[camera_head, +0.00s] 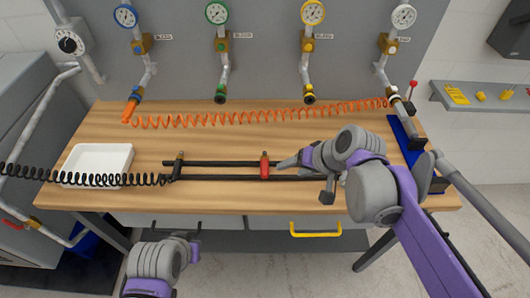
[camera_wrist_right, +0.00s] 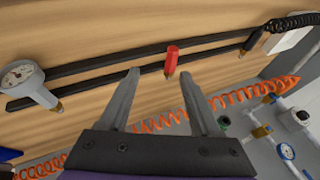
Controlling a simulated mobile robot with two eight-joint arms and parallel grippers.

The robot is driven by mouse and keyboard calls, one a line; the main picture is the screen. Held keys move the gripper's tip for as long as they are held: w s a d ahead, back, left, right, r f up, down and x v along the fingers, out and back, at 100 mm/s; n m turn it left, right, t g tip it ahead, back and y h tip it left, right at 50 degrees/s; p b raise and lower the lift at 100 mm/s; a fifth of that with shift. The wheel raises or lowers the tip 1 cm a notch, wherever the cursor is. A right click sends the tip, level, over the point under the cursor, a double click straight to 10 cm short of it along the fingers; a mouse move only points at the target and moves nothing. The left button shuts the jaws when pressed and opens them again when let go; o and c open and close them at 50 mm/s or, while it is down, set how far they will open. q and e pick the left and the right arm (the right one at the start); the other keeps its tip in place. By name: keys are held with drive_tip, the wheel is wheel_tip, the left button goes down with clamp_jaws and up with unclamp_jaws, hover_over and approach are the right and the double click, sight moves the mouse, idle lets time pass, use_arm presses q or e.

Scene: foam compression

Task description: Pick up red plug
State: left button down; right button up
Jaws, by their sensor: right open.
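The red plug (camera_head: 264,166) stands upright between the two black rails (camera_head: 220,178) on the wooden bench. It also shows in the right wrist view (camera_wrist_right: 172,58), just beyond the fingertips and a little right of the middle of the gap. My right gripper (camera_wrist_right: 158,76) is open and empty, with its fingers on either side of the line to the plug but apart from it. In the head view my right gripper (camera_head: 290,163) is just right of the plug.
A gauge fitting (camera_wrist_right: 28,82) sits at the left rail end in the wrist view. A black fitting (camera_head: 178,166) holds a black coiled hose (camera_head: 80,177). A white tray (camera_head: 97,160) is left. An orange coiled hose (camera_head: 250,119) runs behind. The front bench strip is clear.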

sight(267, 165)
drive_tip(key=shift+y, duration=0.4)
drive_tip(key=w+a+f, duration=0.1)
drive_tip(key=w+a, duration=0.1)
drive_tip(key=w, duration=0.1)
drive_tip(key=w+a+f, duration=0.1)
drive_tip(key=a, duration=0.1)
drive_tip(key=shift+w+f, duration=0.2)
drive_tip(key=shift+f, duration=0.15)
drive_tip(key=x, duration=0.5)
drive_tip(key=shift+w+f, duration=0.25)
drive_tip(key=shift+f, duration=0.1)
clamp_jaws()
